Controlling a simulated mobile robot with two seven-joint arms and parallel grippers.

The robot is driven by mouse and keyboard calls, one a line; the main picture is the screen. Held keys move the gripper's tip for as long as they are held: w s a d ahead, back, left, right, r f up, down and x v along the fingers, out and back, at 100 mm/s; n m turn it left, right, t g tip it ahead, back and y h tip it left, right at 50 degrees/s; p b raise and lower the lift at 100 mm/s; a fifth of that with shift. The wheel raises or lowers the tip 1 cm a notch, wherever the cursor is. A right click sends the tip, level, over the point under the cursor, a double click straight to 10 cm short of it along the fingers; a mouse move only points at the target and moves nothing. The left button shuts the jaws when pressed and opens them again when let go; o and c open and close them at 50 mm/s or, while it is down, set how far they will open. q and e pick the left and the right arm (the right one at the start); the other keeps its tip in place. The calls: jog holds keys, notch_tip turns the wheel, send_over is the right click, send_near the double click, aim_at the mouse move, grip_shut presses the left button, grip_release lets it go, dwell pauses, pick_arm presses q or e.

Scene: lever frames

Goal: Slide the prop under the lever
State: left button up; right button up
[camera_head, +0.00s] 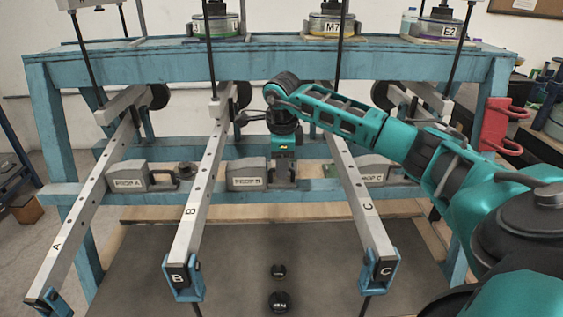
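Lever A (93,212), lever B (203,187) and lever C (357,200) are long pale bars with holes, sloping down toward me. Grey block prop A (128,178) sits on the blue crossbeam right of lever A. A similar prop B (247,172) sits just right of lever B, and prop C (374,170) is beside lever C. My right gripper (284,176) points down at the right end of prop B, where a handle would be. Its fingertips are dark and small, so I cannot tell whether they grip it. My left gripper is out of view.
The blue frame (270,57) carries round weights on top, including M7 (331,28) and E7 (437,31). Thin dark rods hang near the levers. Two black knobs (279,302) show at the bottom middle. Red hooks (500,125) are on the right post.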

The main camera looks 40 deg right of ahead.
grip_shut()
dwell(0.3)
jog(key=shift+a, duration=0.1)
